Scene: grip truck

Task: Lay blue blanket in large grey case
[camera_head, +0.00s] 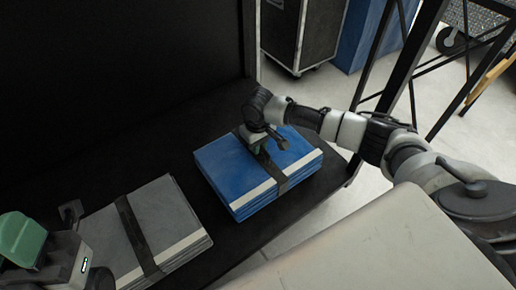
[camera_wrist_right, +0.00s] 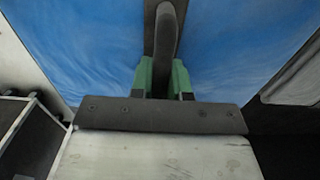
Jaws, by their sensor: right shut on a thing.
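The blue blanket (camera_head: 225,165) is a folded stack with a dark strap and a pale edge stripe. It lies on a dark shelf (camera_head: 175,150) in the head view. My right gripper (camera_head: 262,141) is over its top, shut on the dark strap of the blanket. In the right wrist view the green fingers (camera_wrist_right: 161,80) flank the strap, with blue cloth (camera_wrist_right: 90,45) on both sides. My left gripper (camera_head: 45,245) is partly in view at the lower left, beside a grey blanket; its jaw state is unclear. I cannot pick out the large grey case with certainty.
A folded grey blanket (camera_head: 185,215) with a dark strap lies left of the blue one on the shelf. A dark wheeled case with metal edges (camera_head: 318,35) stands on the pale floor behind. Black frame bars (camera_head: 411,55) rise at the right.

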